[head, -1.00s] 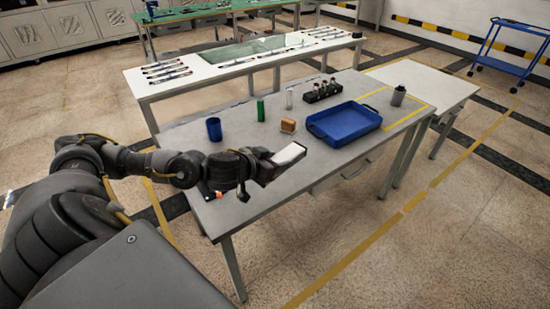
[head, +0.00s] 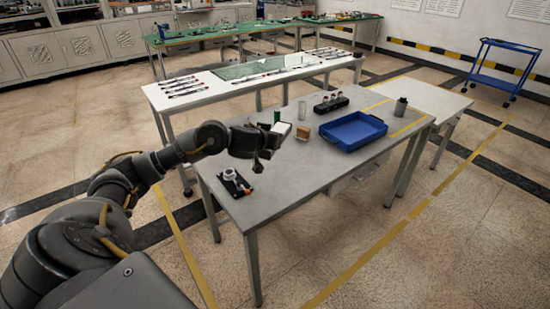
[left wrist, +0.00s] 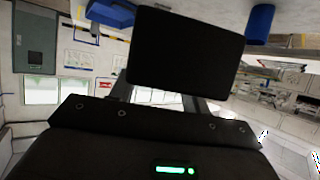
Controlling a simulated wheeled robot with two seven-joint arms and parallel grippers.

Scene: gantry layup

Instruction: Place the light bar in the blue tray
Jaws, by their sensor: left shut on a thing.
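The blue tray (head: 340,140) lies on the right part of the grey table, open and empty as far as I can see. My left gripper (head: 267,138) is above the table, left of the tray. It is shut on the light bar (head: 285,126), whose pale face shows just beyond the fingers. In the left wrist view the held light bar (left wrist: 185,47) is a dark block across the fingers (left wrist: 155,92). The gripper hides part of it in the head view. A blue piece, perhaps the tray, shows at the top left there. My right gripper is not in view.
A green cylinder (head: 277,116), clear cylinder (head: 301,110) and brown block (head: 303,132) stand between gripper and tray. A black rack (head: 331,104) is behind the tray, a grey bottle (head: 400,106) at its right. A dark device (head: 236,184) lies near the left edge.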

